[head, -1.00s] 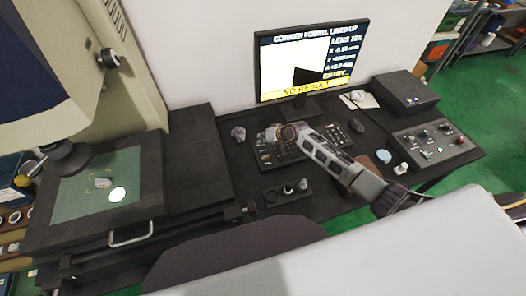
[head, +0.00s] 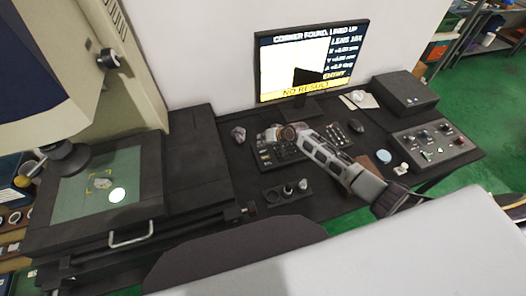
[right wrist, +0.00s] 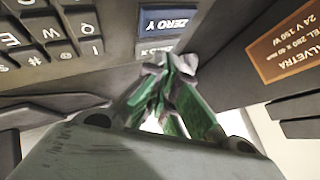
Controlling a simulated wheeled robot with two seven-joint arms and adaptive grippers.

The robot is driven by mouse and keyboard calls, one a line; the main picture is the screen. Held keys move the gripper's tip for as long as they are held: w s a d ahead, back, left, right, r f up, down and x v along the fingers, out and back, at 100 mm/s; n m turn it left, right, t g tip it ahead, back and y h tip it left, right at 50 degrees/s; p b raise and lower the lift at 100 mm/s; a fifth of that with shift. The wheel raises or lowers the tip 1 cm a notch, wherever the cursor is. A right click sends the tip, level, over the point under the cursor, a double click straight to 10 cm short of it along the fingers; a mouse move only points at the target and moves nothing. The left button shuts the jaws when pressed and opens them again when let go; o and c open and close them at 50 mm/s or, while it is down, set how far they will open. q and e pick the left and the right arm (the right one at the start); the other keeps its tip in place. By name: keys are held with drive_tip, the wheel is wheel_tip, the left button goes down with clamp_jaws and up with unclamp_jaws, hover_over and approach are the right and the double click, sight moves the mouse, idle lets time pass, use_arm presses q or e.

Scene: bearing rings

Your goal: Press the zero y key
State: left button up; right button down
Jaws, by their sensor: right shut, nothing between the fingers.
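The blue ZERO Y key (right wrist: 168,20) shows upside down at the top of the right wrist view, on a dark keypad. My right gripper (right wrist: 176,66) is shut and empty, its fingertips close to the key's lower right. I cannot tell whether they touch the key. In the head view the right gripper (head: 268,138) is over the keyboard (head: 285,152) in front of the monitor, and it hides part of the keys. The monitor (head: 313,62) shows a line of readouts and a yellow bar reading NO RESULT. My left gripper does not show.
A control box with knobs (head: 433,143) stands at the right, and a dark box (head: 405,93) behind it. A small tray with round pieces (head: 286,191) lies in front. The measuring stage (head: 75,205) fills the left.

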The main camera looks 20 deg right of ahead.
drive_tip(key=shift+r+p, duration=0.55)
drive_tip(key=shift+r, duration=0.1)
drive_tip(key=shift+r+p, duration=2.3)
drive_tip(key=shift+r, duration=0.2)
drive_tip(key=shift+s+d+f, duration=0.1)
